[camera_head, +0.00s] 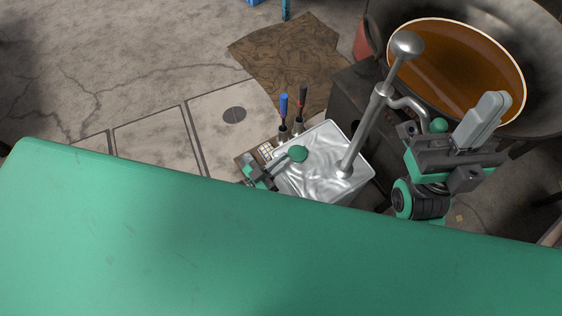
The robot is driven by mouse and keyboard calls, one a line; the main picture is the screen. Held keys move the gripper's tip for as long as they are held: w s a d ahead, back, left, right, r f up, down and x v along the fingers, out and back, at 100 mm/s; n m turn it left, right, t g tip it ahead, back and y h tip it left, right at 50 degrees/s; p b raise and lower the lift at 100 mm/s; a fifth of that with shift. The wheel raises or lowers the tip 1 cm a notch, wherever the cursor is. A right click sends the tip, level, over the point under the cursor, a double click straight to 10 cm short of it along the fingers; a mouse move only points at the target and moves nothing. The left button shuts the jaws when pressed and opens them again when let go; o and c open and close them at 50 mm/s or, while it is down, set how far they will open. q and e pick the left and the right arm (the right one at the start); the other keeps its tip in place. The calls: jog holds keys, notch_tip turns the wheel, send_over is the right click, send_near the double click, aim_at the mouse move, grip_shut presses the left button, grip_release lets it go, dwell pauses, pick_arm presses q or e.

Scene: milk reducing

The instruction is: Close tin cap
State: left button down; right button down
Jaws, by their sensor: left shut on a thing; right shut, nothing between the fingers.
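A square silvery tin (325,185) stands just past the green edge, at the middle right. Its top is bright and rippled; I cannot tell whether this is its cap or its inside. My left gripper (280,164) is at the tin's left side, low over its edge.
Behind stands a wide dark pan (545,90) of brown liquid (465,65). A blue-handled (284,105) and a dark-handled tool (303,96) stand behind the tin. Concrete floor at left is clear.

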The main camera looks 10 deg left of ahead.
pick_arm(q)
jog(key=shift+d+f, duration=0.15)
jog(key=shift+d, duration=0.05)
dwell(0.4)
jog(key=c, duration=1.5)
grip_release()
jog(key=shift+w+d, duration=0.1)
